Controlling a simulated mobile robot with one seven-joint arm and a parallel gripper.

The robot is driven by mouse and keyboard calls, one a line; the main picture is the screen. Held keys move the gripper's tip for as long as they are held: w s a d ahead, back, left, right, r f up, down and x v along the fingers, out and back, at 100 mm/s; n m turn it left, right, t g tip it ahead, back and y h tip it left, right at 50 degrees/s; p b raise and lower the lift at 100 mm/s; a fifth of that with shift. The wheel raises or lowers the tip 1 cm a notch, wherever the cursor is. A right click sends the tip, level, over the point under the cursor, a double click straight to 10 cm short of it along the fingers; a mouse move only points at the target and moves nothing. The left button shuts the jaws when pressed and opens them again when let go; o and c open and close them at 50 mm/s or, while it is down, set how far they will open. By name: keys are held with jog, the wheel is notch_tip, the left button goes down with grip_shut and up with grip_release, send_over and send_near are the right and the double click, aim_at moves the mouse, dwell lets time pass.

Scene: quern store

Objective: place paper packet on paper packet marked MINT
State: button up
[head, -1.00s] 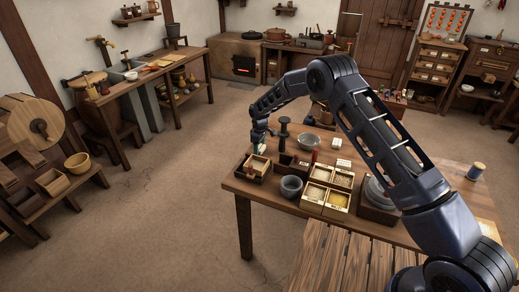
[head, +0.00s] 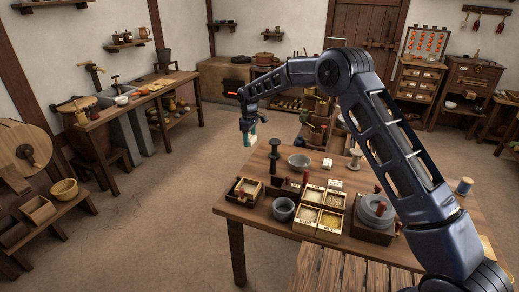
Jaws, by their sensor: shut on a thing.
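My gripper (head: 249,140) hangs in the air just past the far left side of the wooden table (head: 262,226). It is shut on a small pale paper packet (head: 247,142), which is partly hidden by the fingers. Two small white blocks with dark marks, likely paper packets, are on the table: one (head: 335,186) behind the compartment box and one (head: 327,164) farther back. Their marks are too small to read, so I cannot tell which says MINT. The held packet is apart from both, to their left.
A dark tray (head: 232,197) with a pale box in it stands at the table's left. Near it are a grey pot (head: 283,209), a compartment box (head: 312,222), a dark spindle-shaped stand (head: 274,160), a grey bowl (head: 299,161) and a quern (head: 375,215).

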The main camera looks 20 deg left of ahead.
jog(key=shift+r, duration=0.3)
jog(key=w+d+r, duration=0.1)
jog(key=w+d, duration=0.3)
jog(key=d, duration=0.5)
jog(key=w+d+r, duration=0.1)
jog(key=w+d, duration=0.2)
jog(key=d, duration=0.7)
send_over(335, 183)
notch_tip(335, 183, down, 19)
jog(key=shift+w+r, duration=0.1)
jog(key=shift+w, duration=0.05)
jog(key=o, duration=0.9)
jog(key=shift+o, duration=0.4)
